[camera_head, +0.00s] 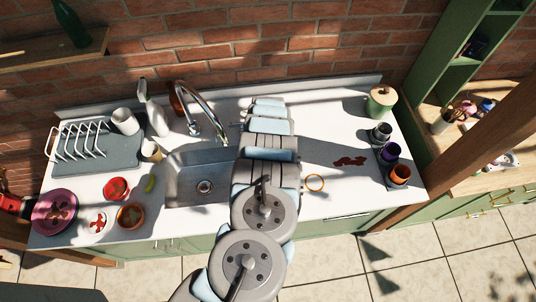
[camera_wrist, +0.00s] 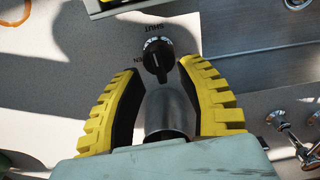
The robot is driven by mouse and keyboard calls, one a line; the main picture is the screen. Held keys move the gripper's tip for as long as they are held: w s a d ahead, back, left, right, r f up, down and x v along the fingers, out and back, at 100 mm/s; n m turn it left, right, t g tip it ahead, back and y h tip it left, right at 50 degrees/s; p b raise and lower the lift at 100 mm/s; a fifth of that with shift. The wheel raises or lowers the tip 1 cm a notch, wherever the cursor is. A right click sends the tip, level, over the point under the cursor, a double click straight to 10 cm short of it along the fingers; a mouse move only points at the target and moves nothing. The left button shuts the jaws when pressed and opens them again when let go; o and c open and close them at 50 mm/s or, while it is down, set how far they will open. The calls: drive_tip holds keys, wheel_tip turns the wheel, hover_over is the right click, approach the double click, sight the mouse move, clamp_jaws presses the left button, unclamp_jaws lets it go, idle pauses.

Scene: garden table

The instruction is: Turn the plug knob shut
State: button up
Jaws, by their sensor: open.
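A black plug knob (camera_wrist: 157,58) shows in the wrist view, with a bar grip and a pale mark on it. Its bar stands nearly upright in the picture. The word SHUT, upside down, is printed above it, and another partly hidden label is at its left. My gripper (camera_wrist: 160,68) has its yellow fingers apart, with the tips on either side of the knob's lower end. I cannot tell whether they touch it. A grey metal cylinder (camera_wrist: 166,108) lies between the fingers. In the head view my arm hides the knob and gripper beside the sink (camera_head: 204,187).
The curved faucet (camera_head: 207,118) rises behind the sink. A dish rack (camera_head: 82,145), cups and bowls stand left on the white counter (camera_head: 325,130). A lidded green pot (camera_head: 381,99) and several cups stand right. An orange ring (camera_head: 315,175) lies near my arm.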

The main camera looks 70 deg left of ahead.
wheel_tip(320, 180, up, 9)
drive_tip(key=shift+r, duration=0.2)
idle(0.6)
drive_tip(key=shift+w, duration=0.1)
idle(0.5)
